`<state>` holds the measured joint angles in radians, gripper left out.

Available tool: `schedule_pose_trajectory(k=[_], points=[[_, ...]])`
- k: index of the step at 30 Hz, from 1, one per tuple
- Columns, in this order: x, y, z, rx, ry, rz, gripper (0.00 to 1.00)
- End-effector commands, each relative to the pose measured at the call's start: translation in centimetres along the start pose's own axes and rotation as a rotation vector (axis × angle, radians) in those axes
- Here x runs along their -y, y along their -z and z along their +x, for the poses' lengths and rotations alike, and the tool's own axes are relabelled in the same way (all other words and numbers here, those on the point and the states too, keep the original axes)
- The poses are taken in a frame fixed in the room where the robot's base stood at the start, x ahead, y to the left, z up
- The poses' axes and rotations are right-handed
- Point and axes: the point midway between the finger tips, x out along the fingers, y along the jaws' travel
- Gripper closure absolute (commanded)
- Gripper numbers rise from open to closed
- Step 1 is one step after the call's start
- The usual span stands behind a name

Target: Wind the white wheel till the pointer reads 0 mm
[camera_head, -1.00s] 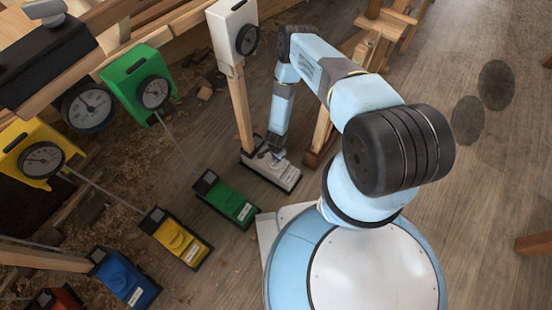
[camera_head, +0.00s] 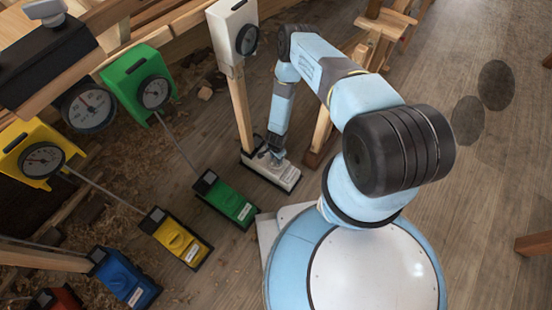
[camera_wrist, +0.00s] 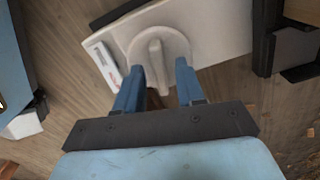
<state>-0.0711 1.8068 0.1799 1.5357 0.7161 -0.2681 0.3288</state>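The white wheel (camera_wrist: 172,45) is a round knob with a raised bar across it, on top of a white base unit (camera_wrist: 215,30). In the head view this white unit (camera_head: 286,178) stands on the floor at the foot of a wooden post. A white box (camera_head: 228,22) tops the post and carries a dark dial (camera_head: 247,40); its pointer is too small to read. My gripper (camera_wrist: 160,72) has its two blue fingers apart, one on each side of the wheel's bar, with gaps visible. In the head view my gripper (camera_head: 273,155) is low over the white unit.
Green (camera_head: 227,200), yellow (camera_head: 177,238) and blue (camera_head: 125,277) base units stand in a row to the left. Green (camera_head: 137,82) and yellow (camera_head: 36,150) dial boxes are behind them. A wooden trestle is close right of the white unit. Floor at right is mostly clear.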

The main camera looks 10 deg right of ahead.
Motion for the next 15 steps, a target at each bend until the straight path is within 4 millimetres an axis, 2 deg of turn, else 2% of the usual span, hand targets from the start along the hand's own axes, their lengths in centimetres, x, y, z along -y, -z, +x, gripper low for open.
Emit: schedule_pose_trajectory(k=[5, 15], points=[[0.1, 0.1, -1.9, -0.001, 0.001, 0.001, 0.62], [0.1, 0.1, -7.6, 0.000, 0.001, -0.001, 0.62]])
